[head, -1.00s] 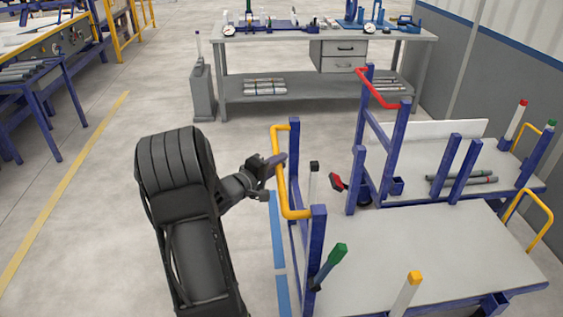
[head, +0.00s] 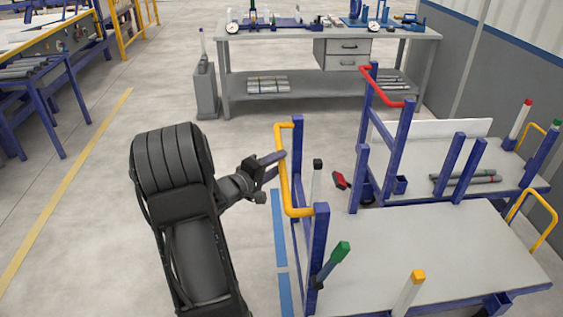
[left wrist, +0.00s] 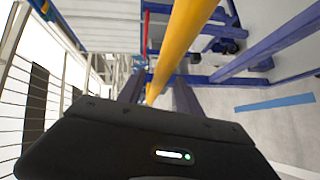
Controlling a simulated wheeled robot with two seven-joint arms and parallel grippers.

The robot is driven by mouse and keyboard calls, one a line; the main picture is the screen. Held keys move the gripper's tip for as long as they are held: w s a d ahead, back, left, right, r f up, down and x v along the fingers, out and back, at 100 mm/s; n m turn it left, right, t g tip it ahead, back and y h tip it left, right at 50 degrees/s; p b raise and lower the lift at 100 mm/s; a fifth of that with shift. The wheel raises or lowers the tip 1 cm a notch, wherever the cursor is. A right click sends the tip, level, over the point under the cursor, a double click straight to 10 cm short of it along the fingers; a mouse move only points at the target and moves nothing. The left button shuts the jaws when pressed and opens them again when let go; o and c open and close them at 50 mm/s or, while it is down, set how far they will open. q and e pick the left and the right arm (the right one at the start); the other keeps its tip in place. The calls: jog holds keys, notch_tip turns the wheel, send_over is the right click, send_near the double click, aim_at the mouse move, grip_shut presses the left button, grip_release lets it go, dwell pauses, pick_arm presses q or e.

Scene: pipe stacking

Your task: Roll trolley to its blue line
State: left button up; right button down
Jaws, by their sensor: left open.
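The near trolley (head: 440,262) has a grey deck, blue posts and a yellow push handle (head: 284,170) at its left end. The blue line (head: 279,230) lies on the floor just left of that end, running along it with a gap in it. It also shows in the left wrist view (left wrist: 275,103). My left gripper (head: 277,163) is open at the handle, its fingers pointing right towards the upright bar. In the left wrist view the yellow bar (left wrist: 182,45) runs down to between the fingers; contact cannot be told. My right gripper is out of view.
A second trolley with a red handle (head: 385,92) stands directly behind the near one. A grey workbench (head: 290,85) is at the back. A yellow floor line (head: 75,180) runs at left. The floor left of my left arm is clear.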

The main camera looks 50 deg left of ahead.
pick_arm(q)
jog(key=v, duration=0.5)
jog(key=shift+s, duration=0.1)
dwell(0.5)
